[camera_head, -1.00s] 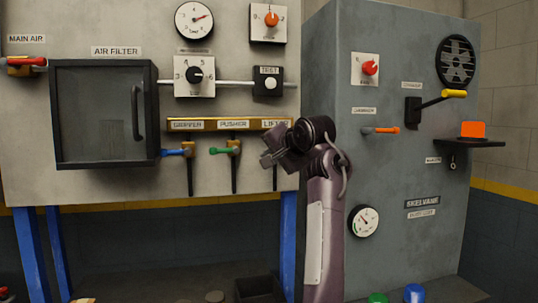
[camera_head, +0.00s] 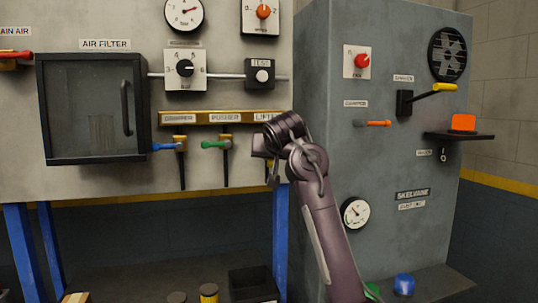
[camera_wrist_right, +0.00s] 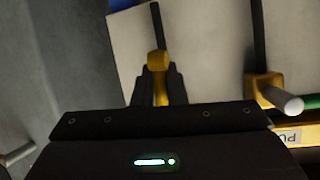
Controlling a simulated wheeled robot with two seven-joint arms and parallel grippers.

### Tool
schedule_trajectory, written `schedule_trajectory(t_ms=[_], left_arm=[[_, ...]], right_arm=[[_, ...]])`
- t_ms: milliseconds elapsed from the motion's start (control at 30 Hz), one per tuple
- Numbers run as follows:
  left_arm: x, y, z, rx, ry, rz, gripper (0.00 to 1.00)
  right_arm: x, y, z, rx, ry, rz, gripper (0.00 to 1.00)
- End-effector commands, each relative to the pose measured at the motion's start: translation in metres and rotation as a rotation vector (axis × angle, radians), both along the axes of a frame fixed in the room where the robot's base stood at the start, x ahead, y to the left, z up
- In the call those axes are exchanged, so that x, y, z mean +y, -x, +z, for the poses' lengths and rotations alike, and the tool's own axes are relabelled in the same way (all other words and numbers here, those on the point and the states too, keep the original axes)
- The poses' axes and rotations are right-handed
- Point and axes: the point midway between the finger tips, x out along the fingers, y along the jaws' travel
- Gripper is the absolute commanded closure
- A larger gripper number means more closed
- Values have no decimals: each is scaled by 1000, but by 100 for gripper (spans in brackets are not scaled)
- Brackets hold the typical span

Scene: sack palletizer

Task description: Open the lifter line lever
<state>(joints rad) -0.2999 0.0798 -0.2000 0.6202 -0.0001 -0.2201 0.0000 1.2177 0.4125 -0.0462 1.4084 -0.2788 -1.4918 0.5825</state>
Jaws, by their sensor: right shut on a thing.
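The lifter line lever shows in the right wrist view as a yellow piece (camera_wrist_right: 158,62) with a dark pipe running from it. My right gripper (camera_wrist_right: 157,88) has its dark fingers on either side of this piece and is shut on it. In the head view my right gripper (camera_head: 264,146) is under the LIFTER label (camera_head: 265,117) at the right end of the brass rail, and it and the wrist hide most of the valve. The lever's exact angle cannot be told. My left gripper is not in view.
To the left hang the pusher valve (camera_head: 216,144) with a green handle and another valve (camera_head: 169,147) with a blue handle. The air filter box (camera_head: 95,108) is farther left. A grey cabinet (camera_head: 390,180) with an orange lever (camera_head: 374,123) stands close on the right.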

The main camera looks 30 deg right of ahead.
Motion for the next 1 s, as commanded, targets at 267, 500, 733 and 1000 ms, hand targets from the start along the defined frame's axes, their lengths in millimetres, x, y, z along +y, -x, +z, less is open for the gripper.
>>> schedule_trajectory(t_ms=[267, 500, 733, 1000], left_arm=[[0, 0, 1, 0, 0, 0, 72], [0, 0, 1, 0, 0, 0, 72], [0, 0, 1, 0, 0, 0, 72], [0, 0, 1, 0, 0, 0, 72]], right_arm=[[-3, 1, -2, 32, 95, -2, 100], [-4, 1, -2, 39, 119, 0, 100], [-4, 1, -2, 39, 120, 0, 100], [-4, 1, -1, 37, 119, 0, 67]])
